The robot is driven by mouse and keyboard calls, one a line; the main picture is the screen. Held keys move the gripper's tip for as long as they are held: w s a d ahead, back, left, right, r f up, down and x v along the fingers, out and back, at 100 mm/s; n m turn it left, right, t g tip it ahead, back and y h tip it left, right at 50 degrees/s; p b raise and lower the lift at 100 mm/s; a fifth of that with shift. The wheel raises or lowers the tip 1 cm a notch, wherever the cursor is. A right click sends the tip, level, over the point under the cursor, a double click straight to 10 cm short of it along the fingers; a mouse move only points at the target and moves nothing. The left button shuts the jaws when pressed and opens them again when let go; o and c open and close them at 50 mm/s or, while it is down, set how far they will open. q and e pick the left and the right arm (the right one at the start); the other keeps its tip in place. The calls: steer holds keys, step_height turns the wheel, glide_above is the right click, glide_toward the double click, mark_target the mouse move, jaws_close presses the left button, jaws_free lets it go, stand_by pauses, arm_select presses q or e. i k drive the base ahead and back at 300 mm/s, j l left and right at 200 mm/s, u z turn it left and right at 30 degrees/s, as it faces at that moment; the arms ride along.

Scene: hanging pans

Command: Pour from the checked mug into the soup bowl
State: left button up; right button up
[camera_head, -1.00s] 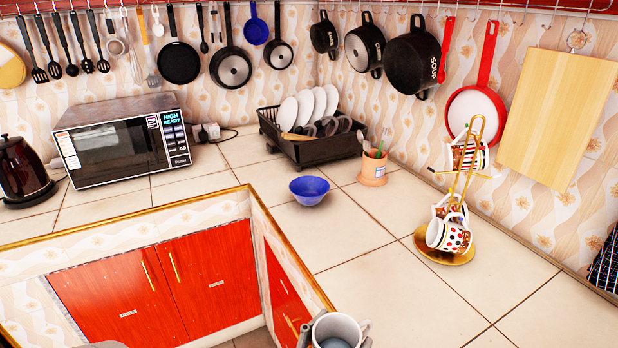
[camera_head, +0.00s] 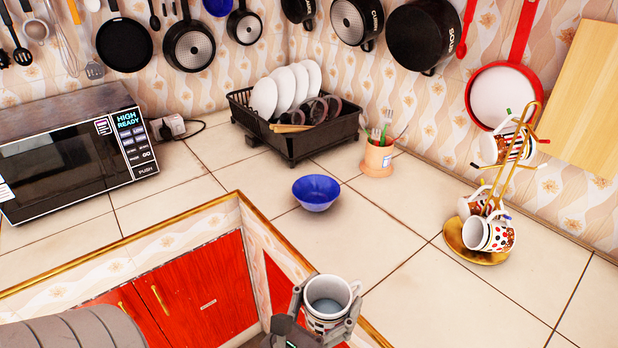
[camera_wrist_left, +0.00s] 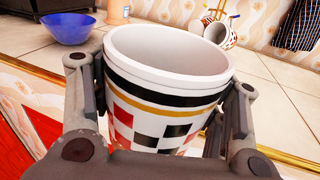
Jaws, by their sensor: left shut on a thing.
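The checked mug (camera_head: 328,299) is white inside with black, red and gold marks outside. It is upright in my left gripper (camera_head: 322,318), near the counter's front corner. The head view shows greyish liquid inside it. In the left wrist view the mug (camera_wrist_left: 165,95) fills the middle, with a finger on each side. The soup bowl (camera_head: 316,193) is blue and stands on the counter, farther back than the mug and apart from it. It also shows at the upper left of the left wrist view (camera_wrist_left: 68,28). My right gripper is not in view.
A mug stand (camera_head: 478,243) with several mugs stands at right. A dish rack (camera_head: 292,143) with plates and a utensil pot (camera_head: 378,158) stand behind the bowl. A microwave (camera_head: 75,148) is at left. Clear counter (camera_head: 375,235) lies around the bowl.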

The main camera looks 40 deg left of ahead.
mark_target(315, 192)
steer(key=j+z, duration=0.3)
steer(key=j, duration=1)
